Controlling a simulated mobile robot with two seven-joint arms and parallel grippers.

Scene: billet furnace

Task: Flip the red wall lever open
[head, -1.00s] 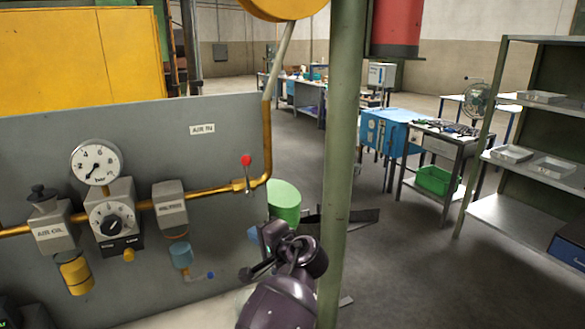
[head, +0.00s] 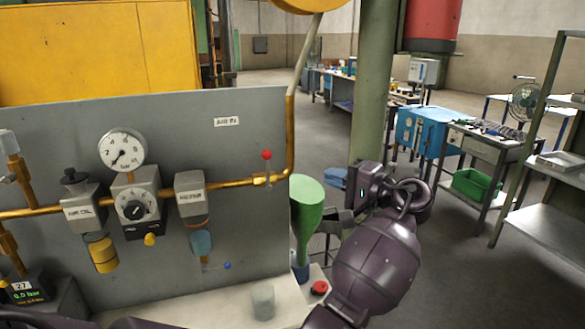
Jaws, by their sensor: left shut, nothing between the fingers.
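The red-knobbed lever (head: 267,156) stands upright on a brass valve near the right edge of a grey wall panel (head: 240,140). Its handle is crosswise to the horizontal brass pipe (head: 235,184). My left gripper (head: 336,222) is to the right of the lever and lower in the picture, apart from it and beyond the panel's edge. Its fingers are small and dark and look shut and empty; my purple wrist partly hides the area behind it. My right gripper is not in view.
A pressure gauge (head: 121,149), a regulator (head: 136,202) and other fittings sit on the pipe left of the lever. A green cone (head: 306,205) stands between panel and gripper. A red button (head: 319,288) is on the ledge below. A green post (head: 371,100) rises behind the gripper.

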